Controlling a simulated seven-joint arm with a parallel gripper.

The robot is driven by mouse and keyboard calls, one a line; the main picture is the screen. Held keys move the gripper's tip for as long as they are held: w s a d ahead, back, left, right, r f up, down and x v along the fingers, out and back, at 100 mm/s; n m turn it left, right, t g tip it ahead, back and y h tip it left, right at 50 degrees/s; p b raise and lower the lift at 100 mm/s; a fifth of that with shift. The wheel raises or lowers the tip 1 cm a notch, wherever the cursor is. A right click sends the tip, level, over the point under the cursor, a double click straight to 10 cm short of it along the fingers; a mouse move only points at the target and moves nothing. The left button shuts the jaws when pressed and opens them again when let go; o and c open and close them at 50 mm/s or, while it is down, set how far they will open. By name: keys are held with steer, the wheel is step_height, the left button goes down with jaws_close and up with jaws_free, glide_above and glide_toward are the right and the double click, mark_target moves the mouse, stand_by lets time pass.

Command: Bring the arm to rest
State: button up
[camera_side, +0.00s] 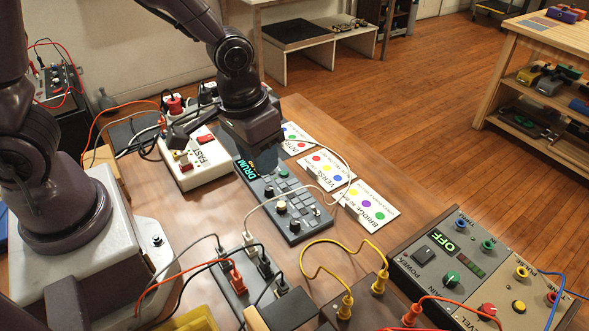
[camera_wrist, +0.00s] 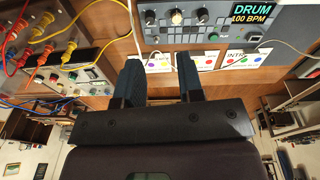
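My gripper (camera_side: 262,158) is above the far end of a grey drum machine (camera_side: 306,222) in the side view. In the wrist view its two dark fingers stand apart with a clear gap between them (camera_wrist: 160,84), and nothing is held. The drum machine (camera_wrist: 182,28) is at the top of that view, with a lit display reading DRUM 100 BPM (camera_wrist: 251,14). I cannot tell the exact height of the fingertips above the table. My arm comes down from the top of the side view and hides part of the table behind it.
Cards marked VERSE (camera_side: 325,170) and BRIDGE (camera_side: 369,205) lie right of the drum machine. A white FAST box (camera_side: 196,176) with switches stands left. A panel reading OFF (camera_side: 420,277), a power strip (camera_side: 236,292) and loose cables crowd the front. A wooden shelf (camera_side: 545,45) stands back right.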

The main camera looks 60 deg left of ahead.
steer(key=s+a+r+t, duration=0.2)
steer(key=s+a+r, duration=0.1)
steer(key=r, duration=0.5)
steer(key=s+a+r+t, duration=0.2)
steer(key=s+r, duration=0.4)
steer(key=r, duration=0.3)
steer(key=shift+a+m, duration=0.4)
steer(key=shift+a, duration=0.35)
